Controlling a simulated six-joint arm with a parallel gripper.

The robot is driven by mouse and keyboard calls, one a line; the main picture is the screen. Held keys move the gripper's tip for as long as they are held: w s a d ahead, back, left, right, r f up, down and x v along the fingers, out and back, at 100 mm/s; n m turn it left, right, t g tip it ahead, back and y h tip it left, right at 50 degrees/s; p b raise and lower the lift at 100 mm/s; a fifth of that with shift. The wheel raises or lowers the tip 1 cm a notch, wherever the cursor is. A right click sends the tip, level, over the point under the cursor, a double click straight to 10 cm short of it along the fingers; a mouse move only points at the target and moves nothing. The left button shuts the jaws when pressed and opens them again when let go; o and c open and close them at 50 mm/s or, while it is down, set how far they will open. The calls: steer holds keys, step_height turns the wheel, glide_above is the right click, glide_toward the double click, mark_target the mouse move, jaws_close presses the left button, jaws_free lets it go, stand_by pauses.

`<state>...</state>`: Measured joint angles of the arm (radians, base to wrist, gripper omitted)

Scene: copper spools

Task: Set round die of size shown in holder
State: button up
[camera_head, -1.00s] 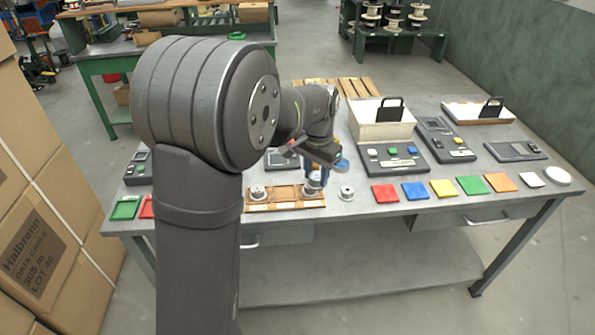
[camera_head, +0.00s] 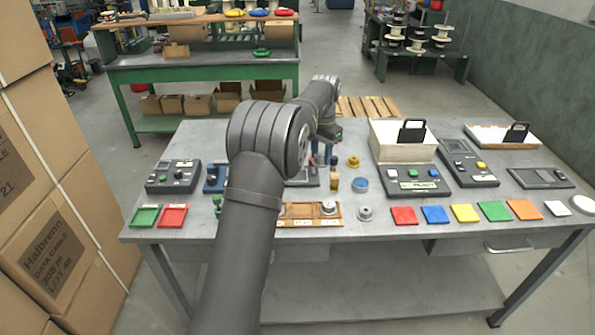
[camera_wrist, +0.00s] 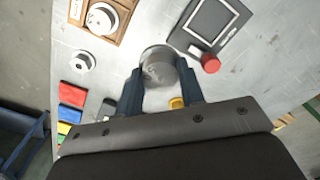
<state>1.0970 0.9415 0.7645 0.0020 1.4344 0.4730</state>
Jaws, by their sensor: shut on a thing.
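My gripper (camera_wrist: 160,70) has its two blue fingers shut on a grey round metal die (camera_wrist: 157,62), with faint marks on its upper face. In the head view my gripper (camera_head: 324,156) is over the back middle of the bench, partly behind my arm. A wooden tray (camera_head: 296,222) lies at the front with a grey round piece (camera_head: 328,206) in it; the tray also shows in the wrist view (camera_wrist: 121,28). Another grey round piece (camera_head: 365,213) stands on the bench right of the tray. A dark panel with a framed window (camera_wrist: 212,20) lies beside the held die. I cannot tell which part is the holder.
A blue round piece (camera_head: 360,184), a yellow one (camera_head: 352,162) and a red one (camera_wrist: 210,63) stand close by. Coloured tiles (camera_head: 436,214) line the front right. A cream bin (camera_head: 403,145) and control boxes (camera_head: 411,182) stand behind them. My arm hides part of the bench.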

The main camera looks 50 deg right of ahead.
steer(key=w+f, duration=0.1)
steer(key=w, duration=0.2)
steer(key=w+f, duration=0.2)
steer(key=w, duration=0.1)
steer(key=w+f, duration=0.2)
steer(key=w, duration=0.1)
steer(key=shift+w+a+f, duration=0.1)
steer(key=shift+a+f, duration=0.15)
steer(key=shift+a, duration=0.05)
steer(key=shift+f, duration=2)
steer(key=shift+f, duration=0.35)
steer(key=o, duration=1.2)
steer(key=shift+r, duration=0.1)
step_height(320, 180, up, 12)
steer(key=shift+r, duration=0.2)
